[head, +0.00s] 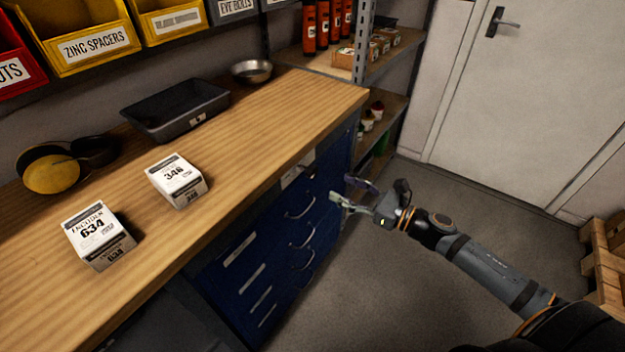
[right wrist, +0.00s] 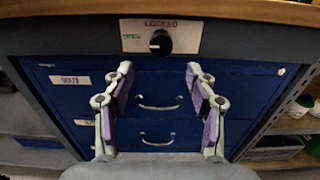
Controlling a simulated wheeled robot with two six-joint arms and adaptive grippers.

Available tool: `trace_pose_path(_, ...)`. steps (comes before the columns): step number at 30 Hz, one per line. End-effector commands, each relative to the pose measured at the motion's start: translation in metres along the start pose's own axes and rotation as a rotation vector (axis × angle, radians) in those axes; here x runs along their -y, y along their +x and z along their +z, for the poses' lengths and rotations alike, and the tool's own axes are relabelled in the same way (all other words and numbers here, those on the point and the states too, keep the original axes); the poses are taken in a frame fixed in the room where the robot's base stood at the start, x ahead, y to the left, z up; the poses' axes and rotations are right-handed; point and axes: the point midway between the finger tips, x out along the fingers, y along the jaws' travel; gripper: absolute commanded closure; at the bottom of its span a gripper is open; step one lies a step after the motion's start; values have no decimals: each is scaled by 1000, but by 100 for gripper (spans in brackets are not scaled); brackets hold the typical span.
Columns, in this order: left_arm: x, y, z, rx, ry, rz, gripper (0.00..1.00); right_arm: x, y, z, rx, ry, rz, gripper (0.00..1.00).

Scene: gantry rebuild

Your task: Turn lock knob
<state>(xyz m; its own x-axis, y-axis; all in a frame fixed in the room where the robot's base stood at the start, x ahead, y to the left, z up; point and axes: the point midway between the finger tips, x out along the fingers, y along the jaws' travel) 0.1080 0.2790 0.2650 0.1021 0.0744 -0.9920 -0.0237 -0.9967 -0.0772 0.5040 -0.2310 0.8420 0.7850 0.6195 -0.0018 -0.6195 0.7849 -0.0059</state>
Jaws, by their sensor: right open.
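The lock knob (right wrist: 160,42) is a round black knob on a pale plate (right wrist: 131,37) at the top of the blue drawer cabinet, in the right wrist view. In the head view the plate (head: 292,176) shows under the bench edge, the knob unclear. My right gripper (head: 340,188) is open and empty in front of the cabinet, apart from the knob; in the wrist view its fingertips (right wrist: 160,68) sit below the knob.
The blue cabinet (head: 247,232) has several drawers with metal handles, under the wooden bench top (head: 250,125), whose edge overhangs above the plate. Metal shelving (head: 361,45) stands beyond the cabinet. Grey floor (head: 400,290) lies free around my right arm.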

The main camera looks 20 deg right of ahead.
Motion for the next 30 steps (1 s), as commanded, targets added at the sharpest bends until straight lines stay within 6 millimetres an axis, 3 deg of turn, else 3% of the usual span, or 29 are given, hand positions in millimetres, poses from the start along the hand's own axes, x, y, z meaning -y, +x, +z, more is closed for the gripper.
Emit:
trace_pose_path(2, 0, 6, -8, -4, -1, 0, 12, 0, 4, -3, 2, -1, 2, 43)
trace_pose_path(10, -1, 26, -70, -29, -2, -2, 12, 1, 26, -8, 7, -1, -4, 43)
trace_pose_path(13, 0, 13, -56, -15, -2, -1, 12, 2, 35, 8, 20, 4, -7, 43)
trace_pose_path(24, 0, 6, -13, -2, -1, 0, 12, 2, 82, 6, 8, 13, -8, 43)
trace_pose_path(30, 0, 5, -3, 0, 0, 0, 12, 2, 101, 2, 5, 9, -7, 43)
